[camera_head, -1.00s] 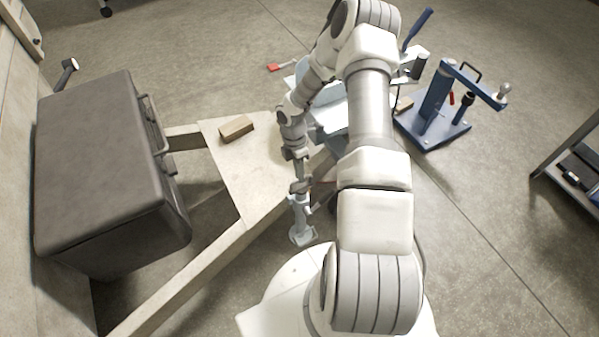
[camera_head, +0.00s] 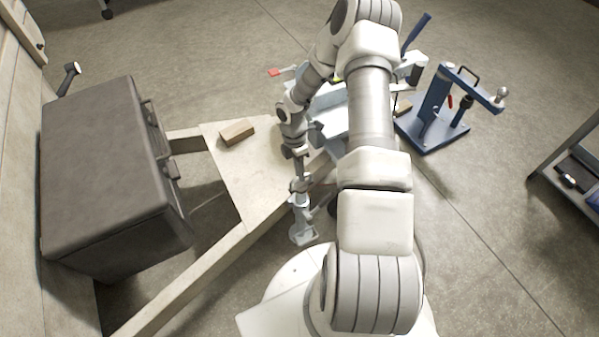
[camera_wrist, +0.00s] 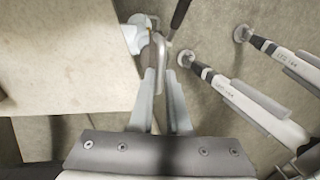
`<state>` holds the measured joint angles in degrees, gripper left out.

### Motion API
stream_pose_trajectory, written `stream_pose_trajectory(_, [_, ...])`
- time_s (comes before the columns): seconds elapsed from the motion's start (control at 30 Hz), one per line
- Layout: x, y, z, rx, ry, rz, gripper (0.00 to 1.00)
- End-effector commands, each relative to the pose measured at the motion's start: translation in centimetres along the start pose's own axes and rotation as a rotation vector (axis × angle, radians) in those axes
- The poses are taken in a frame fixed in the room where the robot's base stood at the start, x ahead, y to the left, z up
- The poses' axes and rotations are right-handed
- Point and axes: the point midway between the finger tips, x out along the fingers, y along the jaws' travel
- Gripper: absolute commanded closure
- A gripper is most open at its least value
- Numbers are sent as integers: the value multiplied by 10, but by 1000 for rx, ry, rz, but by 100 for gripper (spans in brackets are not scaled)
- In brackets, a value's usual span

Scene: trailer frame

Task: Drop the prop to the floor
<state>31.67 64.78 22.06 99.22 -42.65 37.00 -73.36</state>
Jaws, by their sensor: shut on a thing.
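The prop (camera_head: 303,229) is a pale blue-grey leg with a flat foot at its lower end. In the head view it stands roughly upright beside the trailer frame's beam (camera_head: 212,268). My gripper (camera_head: 301,187) is at its upper end, pointing down. In the wrist view my gripper (camera_wrist: 159,72) has its two pale fingers close together, shut on a thin bent metal bar (camera_wrist: 160,48) that appears to be the prop's handle. Part of the grip is hidden by the fingers, and I cannot tell whether the prop's foot touches the floor.
A large dark case (camera_head: 105,175) stands at the left. A wooden block (camera_head: 237,132) lies on the frame's pale panel (camera_head: 248,175). A blue stand (camera_head: 434,115) is at the upper right. Two labelled rods (camera_wrist: 250,100) show in the wrist view.

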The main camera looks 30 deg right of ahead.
Motion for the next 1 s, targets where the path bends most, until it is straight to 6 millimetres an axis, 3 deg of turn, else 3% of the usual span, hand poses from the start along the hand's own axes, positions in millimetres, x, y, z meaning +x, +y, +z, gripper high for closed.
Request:
stream_pose_trajectory(0.03, [-19,-3,0,1,-2,2,100])
stream_pose_trajectory(0.1, [-32,-5,0,1,-2,3,100])
stream_pose_trajectory(0.3, [-59,-11,0,0,-1,2,100])
stream_pose_trajectory(0.67, [-60,-11,0,0,-1,2,100])
stream_pose_trajectory(0.7, [-60,-11,0,0,-1,2,80])
stream_pose_trajectory(0.83, [-59,-11,0,0,-1,1,57])
stream_pose_trajectory(1.0, [-59,-11,0,0,-1,1,55])
